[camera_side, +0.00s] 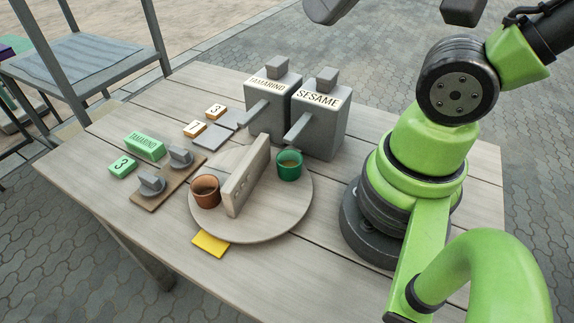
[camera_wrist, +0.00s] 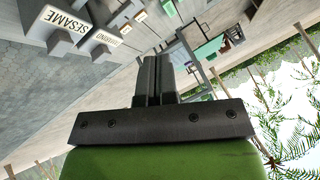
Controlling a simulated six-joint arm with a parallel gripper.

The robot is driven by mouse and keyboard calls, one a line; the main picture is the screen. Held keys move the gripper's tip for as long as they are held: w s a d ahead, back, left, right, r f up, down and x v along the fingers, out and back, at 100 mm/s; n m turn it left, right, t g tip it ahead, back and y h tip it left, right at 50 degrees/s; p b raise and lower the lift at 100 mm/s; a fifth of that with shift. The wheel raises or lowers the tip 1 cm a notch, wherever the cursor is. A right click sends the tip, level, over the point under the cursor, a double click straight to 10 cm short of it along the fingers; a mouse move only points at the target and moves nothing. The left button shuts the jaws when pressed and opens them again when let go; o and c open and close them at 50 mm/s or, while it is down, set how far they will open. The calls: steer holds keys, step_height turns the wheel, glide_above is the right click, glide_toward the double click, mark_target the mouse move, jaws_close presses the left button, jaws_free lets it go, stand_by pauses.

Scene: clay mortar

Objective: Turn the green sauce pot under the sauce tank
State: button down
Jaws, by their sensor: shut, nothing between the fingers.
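The green sauce pot (camera_side: 289,165) stands upright at the back right of a round wooden turntable (camera_side: 262,227), with dark contents showing. An orange-brown pot (camera_side: 205,190) stands at the left of the disc, across an upright wooden board (camera_side: 248,178). Two grey sauce tanks stand behind: the tamarind tank (camera_side: 268,118) at left and the sesame tank (camera_side: 322,132) at right, each with a spout. The green pot is close in front of the sesame tank. My gripper (camera_wrist: 156,77) shows in the wrist view, shut and empty, away from the turntable. I cannot make out its fingers in the side view.
A yellow tag (camera_side: 210,244) lies at the turntable's front edge. Left are a brown board with two grey knobs (camera_side: 152,184), a green tamarind sign (camera_side: 144,146), a green "3" block (camera_side: 122,166) and grey plates (camera_side: 207,136) with number tags. The table's front left is clear.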

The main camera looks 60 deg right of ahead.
steer(key=c, duration=1.3)
jaws_free()
steer(key=shift+w, duration=0.2)
steer(key=shift+o, duration=1.3)
steer(key=w+f+n, duration=0.1)
steer(key=n, duration=0.1)
steer(key=w+f+n+g, duration=0.1)
steer(key=n, duration=0.1)
steer(key=w+n+g, duration=0.1)
steer(key=w+n, duration=0.1)
steer(key=shift+a+f, duration=0.15)
steer(key=shift+f, duration=0.25)
steer(key=n+g+h, duration=0.2)
steer(key=n+g, duration=0.3)
steer(key=n, duration=1.2)
glide_above(247, 159)
step_height(247, 159, down, 14)
steer(key=shift+r, duration=0.2)
steer(key=shift+f, duration=0.65)
step_height(247, 159, down, 9)
steer(key=shift+f, duration=0.1)
steer(key=shift+c, duration=0.3)
jaws_close()
